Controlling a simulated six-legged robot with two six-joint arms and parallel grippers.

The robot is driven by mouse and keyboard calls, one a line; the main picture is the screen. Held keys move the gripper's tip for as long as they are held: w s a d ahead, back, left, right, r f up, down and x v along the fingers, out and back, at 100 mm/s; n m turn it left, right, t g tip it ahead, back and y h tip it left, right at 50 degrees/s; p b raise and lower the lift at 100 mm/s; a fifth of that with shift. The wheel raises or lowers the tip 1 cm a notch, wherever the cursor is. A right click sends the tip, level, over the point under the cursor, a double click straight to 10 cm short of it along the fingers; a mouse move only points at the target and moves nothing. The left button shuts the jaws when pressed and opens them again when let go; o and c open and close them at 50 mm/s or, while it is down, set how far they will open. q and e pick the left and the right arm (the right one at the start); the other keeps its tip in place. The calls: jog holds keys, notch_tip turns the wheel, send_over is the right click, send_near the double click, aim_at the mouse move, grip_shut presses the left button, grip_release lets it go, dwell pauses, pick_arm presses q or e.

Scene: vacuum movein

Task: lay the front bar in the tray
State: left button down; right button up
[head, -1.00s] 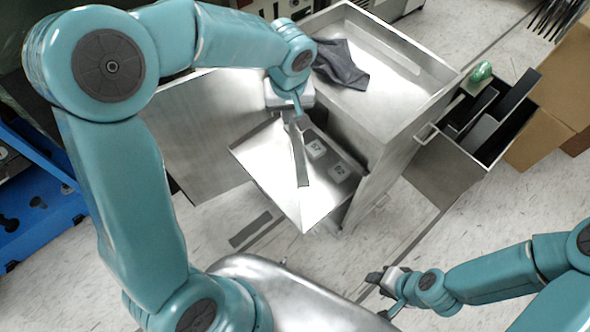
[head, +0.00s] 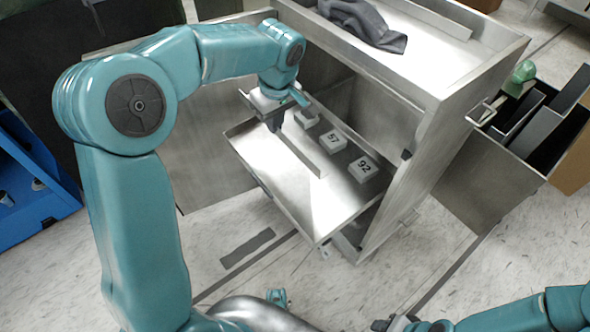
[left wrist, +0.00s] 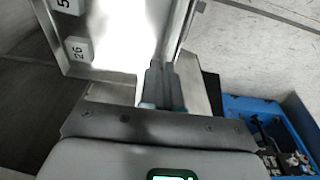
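The metal tray (head: 250,150) is pulled out of the steel cabinet and tilts in the picture. It holds white numbered blocks, among them 57 (head: 333,140) and 92 (head: 364,169). My left gripper (head: 274,124) is low over its back left part. In the left wrist view its fingers (left wrist: 165,85) look closed together, with nothing clearly seen between them. A dark flat strip (head: 247,247) lies on the floor. My right gripper (head: 388,325) is partly cut off.
The steel cabinet (head: 470,95) stands right of the tray with a dark cloth (head: 365,22) on top. A dark box (head: 490,150) with upright dark pieces and a green object (head: 524,70) stands at the right. A blue unit (head: 35,190) is at the left.

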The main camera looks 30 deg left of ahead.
pick_arm(q)
notch_tip(320, 180, down, 18)
jog(key=b, duration=0.4)
jog(key=shift+b, duration=0.35)
jog(key=shift+f, duration=0.1)
jog(key=c, duration=1.7)
grip_release()
jog(key=o, duration=0.3)
jog(key=shift+o, duration=0.2)
